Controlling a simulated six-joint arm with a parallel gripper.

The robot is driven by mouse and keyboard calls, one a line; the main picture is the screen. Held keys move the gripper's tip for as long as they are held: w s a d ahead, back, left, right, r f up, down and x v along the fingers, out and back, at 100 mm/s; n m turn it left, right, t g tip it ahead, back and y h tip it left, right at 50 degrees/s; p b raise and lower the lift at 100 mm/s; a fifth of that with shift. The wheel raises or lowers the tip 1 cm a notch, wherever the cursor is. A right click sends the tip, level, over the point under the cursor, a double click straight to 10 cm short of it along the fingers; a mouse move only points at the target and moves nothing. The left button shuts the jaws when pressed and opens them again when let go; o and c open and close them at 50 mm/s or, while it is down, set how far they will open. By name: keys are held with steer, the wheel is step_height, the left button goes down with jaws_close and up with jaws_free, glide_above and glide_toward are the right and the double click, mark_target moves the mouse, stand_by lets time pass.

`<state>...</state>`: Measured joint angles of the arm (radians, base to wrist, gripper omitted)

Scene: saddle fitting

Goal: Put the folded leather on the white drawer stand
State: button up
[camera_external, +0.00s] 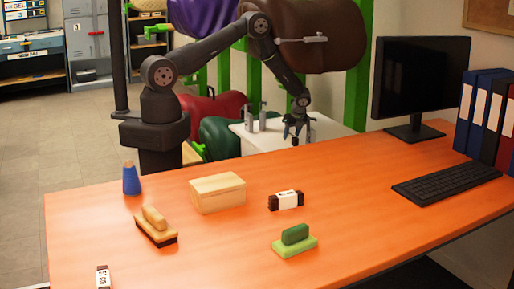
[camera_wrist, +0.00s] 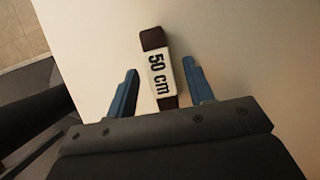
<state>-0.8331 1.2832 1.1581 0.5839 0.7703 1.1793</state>
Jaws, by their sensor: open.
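A folded brown leather strip with a white "50 cm" band (camera_wrist: 158,68) lies against the pale top of the white drawer stand (camera_wrist: 90,40) in the wrist view. My gripper (camera_wrist: 160,70) is open, with one blue finger on each side of the strip and gaps visible. In the external view my gripper (camera_external: 297,132) is low over the white drawer stand (camera_external: 325,127), behind the desk. The strip there is mostly hidden by the gripper. Another banded dark leather piece (camera_external: 286,200) lies on the desk, and a similar one (camera_external: 103,277) is at its front left edge.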

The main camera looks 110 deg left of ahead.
mark_target(294, 137)
steer(key=v, duration=0.6)
